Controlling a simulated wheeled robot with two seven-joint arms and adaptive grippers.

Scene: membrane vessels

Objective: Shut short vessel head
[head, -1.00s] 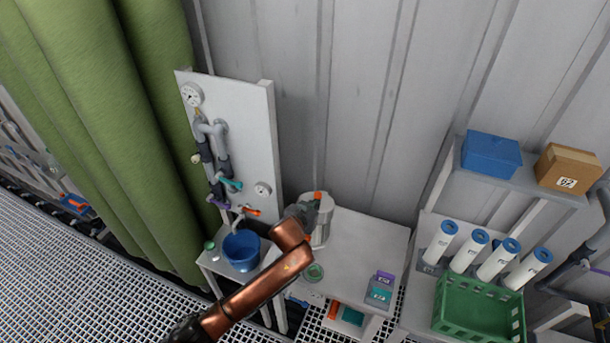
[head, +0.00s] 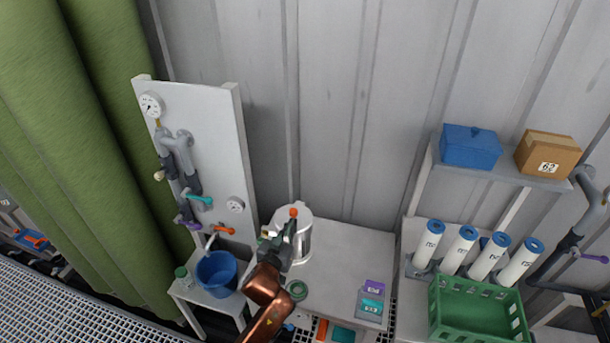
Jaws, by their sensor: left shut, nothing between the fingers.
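The short vessel (head: 306,242) is a silvery upright cylinder at the back left of the white bench (head: 345,262). Its pale round top shows, and an orange knob (head: 293,212) shows at the top, just beyond my fingers. My left gripper (head: 288,232) is shut and empty, at the left front of the vessel and overlapping it in the picture. I cannot tell whether the fingers touch the vessel or the knob. The gripper hides the vessel's left side, and how far its head is closed is not clear. My right gripper is not in view.
A green ring (head: 297,291) and purple and teal boxes (head: 373,296) are on the bench. A blue bucket (head: 216,275) stands left, below a valve panel (head: 215,150). White cartridges (head: 459,250) and a green crate (head: 477,320) are at right. Bench room is free right of the vessel.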

